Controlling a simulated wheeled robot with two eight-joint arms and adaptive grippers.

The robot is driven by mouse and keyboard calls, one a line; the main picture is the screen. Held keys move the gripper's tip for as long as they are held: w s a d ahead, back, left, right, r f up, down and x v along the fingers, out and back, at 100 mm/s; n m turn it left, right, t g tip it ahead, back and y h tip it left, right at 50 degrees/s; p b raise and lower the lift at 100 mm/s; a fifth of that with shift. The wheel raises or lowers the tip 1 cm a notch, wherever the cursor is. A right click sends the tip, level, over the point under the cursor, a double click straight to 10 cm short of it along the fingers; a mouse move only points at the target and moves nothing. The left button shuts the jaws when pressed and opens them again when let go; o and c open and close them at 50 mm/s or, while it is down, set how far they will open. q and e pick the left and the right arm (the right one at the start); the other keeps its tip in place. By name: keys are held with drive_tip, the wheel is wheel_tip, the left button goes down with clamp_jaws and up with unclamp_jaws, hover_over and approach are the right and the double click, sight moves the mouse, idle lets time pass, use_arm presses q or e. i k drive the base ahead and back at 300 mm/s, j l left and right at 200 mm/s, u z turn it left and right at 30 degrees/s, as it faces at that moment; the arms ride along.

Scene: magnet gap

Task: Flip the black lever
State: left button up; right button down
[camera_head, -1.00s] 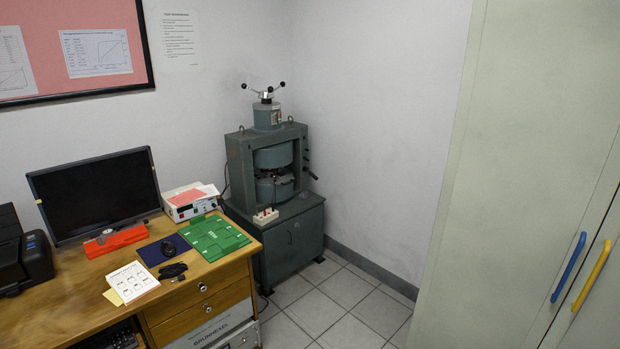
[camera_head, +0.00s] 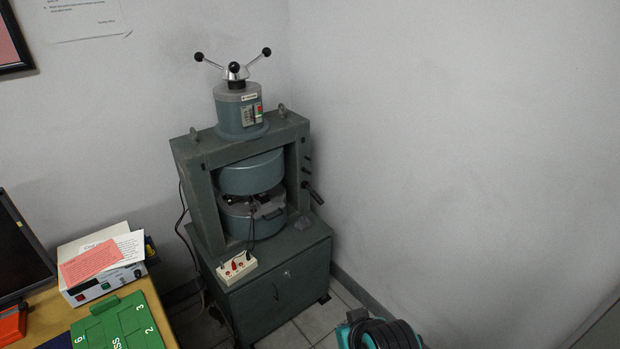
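A black lever (camera_head: 313,193) sticks out from the right side of the grey-green magnet machine (camera_head: 207,215), angled down to the right. A three-armed handle with black knobs (camera_head: 235,68) tops the machine. Smaller dark knobs (camera_head: 306,160) sit on its side frame above the lever. No gripper fingers can be made out.
A wooden desk (camera_head: 45,305) at lower left holds a monitor, a white instrument box (camera_head: 103,285) and a green board (camera_head: 120,325). Floor and wall to the machine's right look clear.

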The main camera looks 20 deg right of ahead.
sight(313, 194)
drive_tip(key=i+l+u, duration=0.1)
drive_tip(key=i+l, duration=0.55)
drive_tip(key=i, duration=0.1)
